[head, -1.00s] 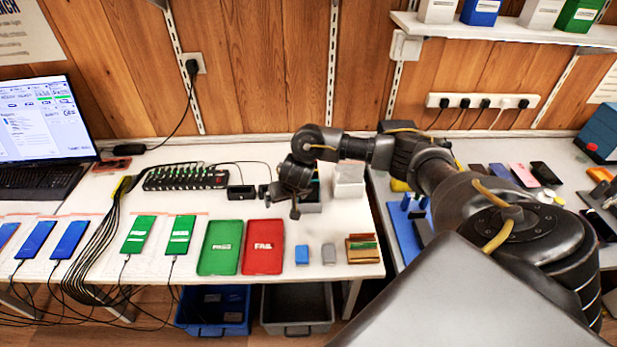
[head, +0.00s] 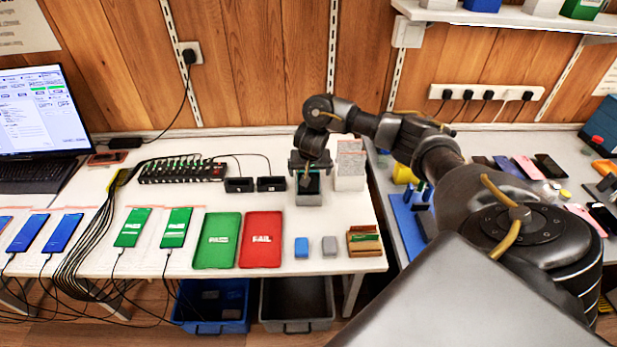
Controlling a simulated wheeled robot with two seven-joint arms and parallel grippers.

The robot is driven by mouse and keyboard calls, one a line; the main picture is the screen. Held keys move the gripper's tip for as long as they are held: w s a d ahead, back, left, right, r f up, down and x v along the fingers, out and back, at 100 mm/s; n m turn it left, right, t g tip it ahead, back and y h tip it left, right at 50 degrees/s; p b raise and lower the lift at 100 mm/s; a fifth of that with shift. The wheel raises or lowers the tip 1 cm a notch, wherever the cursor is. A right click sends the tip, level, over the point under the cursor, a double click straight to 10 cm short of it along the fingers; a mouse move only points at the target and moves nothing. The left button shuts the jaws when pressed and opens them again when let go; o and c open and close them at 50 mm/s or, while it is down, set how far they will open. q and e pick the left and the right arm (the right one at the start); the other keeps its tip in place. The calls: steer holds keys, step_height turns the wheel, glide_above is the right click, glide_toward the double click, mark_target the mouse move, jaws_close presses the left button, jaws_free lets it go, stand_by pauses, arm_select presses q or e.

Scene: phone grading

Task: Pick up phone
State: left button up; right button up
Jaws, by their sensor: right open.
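Two phones with green screens, the left one (head: 132,227) and the right one (head: 176,228), lie cabled on the white bench. Phones with blue screens (head: 63,233) lie further left. My right gripper (head: 308,183) points down over a small grey box with a dark inside (head: 308,198), behind the FAIL tray. Its jaws are open; whether they touch anything in the box cannot be told. My left gripper is not in view.
A green tray (head: 217,240) and a red FAIL tray (head: 261,240) lie at the bench's front. A blue block (head: 301,247), a grey block (head: 329,246) and a wooden holder (head: 363,242) are to their right. A white box (head: 350,170) stands beside my gripper. A hub (head: 182,171) is behind.

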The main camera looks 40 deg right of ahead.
steer(key=shift+f+b, duration=0.25)
steer(key=shift+b, duration=0.05)
steer(key=b+x, duration=0.1)
steer(key=x, duration=0.3)
steer(key=shift+w+f+b, duration=0.25)
steer(key=shift+w+b, duration=0.1)
steer(key=shift+s, duration=0.1)
steer(key=shift+c, duration=0.6)
steer(key=c, duration=1.1)
steer(key=shift+o, duration=0.2)
step_height(320, 180, up, 10)
steer(key=p, duration=0.4)
